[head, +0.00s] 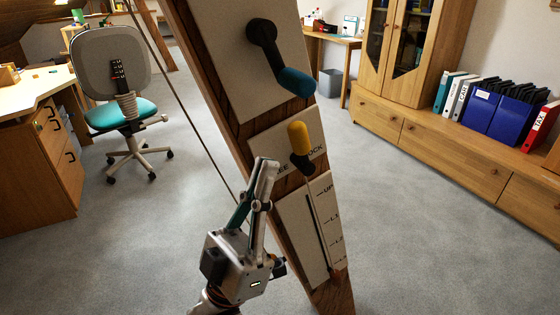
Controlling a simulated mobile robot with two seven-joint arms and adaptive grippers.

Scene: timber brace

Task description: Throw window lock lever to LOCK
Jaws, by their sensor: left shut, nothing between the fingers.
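The window lock lever (299,138) has a yellow grip on a black pivot and stands nearly upright, leaning slightly left. It is mounted on a white plate (268,143) on the slanted timber brace. The lettering "EE" shows left of the pivot and "OCK" to its right; the first letters are hidden. My left gripper (266,168) comes up from below, shut and empty, with its fingertips left of the lever and a little below the yellow grip. It looks apart from the lever. My right gripper is not in view.
A black crank with a teal handle (296,81) sits above the lever on the timber brace (228,88). A marked scale plate (324,215) with a slot lies below. A thin cord runs down left of the brace. An office chair (112,75) stands behind; carpet is clear right.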

